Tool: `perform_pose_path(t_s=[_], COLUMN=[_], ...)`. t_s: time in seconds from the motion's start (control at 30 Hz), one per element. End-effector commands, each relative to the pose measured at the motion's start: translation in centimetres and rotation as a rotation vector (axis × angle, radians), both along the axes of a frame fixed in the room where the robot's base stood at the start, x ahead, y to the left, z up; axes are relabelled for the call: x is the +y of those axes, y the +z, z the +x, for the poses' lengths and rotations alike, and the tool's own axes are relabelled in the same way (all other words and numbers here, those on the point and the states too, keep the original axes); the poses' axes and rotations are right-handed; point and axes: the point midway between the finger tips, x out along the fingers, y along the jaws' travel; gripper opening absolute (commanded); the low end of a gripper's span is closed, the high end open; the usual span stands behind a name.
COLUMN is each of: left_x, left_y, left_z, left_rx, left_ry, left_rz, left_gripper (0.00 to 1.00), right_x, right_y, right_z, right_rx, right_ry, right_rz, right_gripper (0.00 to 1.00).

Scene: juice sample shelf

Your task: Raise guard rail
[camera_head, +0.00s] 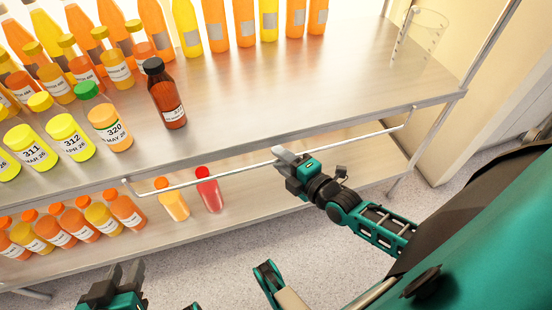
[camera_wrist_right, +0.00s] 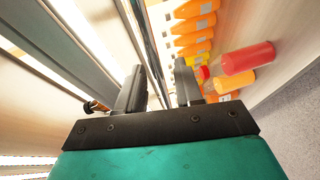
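The guard rail (camera_head: 225,176) is a thin pale bar along the front of the shelf, hanging a little below the edge of the upper board, with bent ends at left and right. My right gripper (camera_head: 281,153) is at the middle of the rail. In the right wrist view its two fingers (camera_wrist_right: 160,85) stand apart, and a thin pale bar runs through the gap between them; I cannot tell whether they touch it. My left gripper (camera_head: 126,271) is low at the left, away from the rail, with its fingers apart and empty.
The upper board (camera_head: 260,95) holds several juice bottles, a brown bottle (camera_head: 166,95) near its front and a clear beaker (camera_head: 418,35) at the far right. On the lower board, orange bottles stand at left, with a red bottle (camera_head: 209,189) behind the rail. Speckled floor lies in front.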

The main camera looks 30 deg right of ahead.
Motion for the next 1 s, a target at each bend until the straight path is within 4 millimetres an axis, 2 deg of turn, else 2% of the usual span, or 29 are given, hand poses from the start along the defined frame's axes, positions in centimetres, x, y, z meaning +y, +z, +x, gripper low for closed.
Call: perform_pose_path(t_s=[0.2, 0.53, 0.9, 1.0], left_x=[-0.4, -0.4, -0.3, -0.2], left_y=[-0.3, 0.0, 0.0, 0.0], left_z=[0.1, 0.3, 0.4, 0.4], left_rx=[0.000, -0.005, -0.008, -0.008], left_ry=[-0.005, -0.003, 0.000, 0.000], left_rz=[-0.006, -0.010, -0.008, -0.008], left_gripper=[0.36, 0.36, 0.36, 0.36], right_x=[0.4, 0.4, 0.4, 0.4], right_y=[-0.4, -0.4, -0.4, -0.4], right_z=[2.0, 2.2, 2.1, 2.1], right_rx=[0.000, 0.001, 0.001, 0.001], right_ry=[0.000, 0.000, 0.000, 0.000], right_rz=[0.000, 0.000, 0.000, 0.000], right_gripper=[0.36, 0.35, 0.00, 0.00])
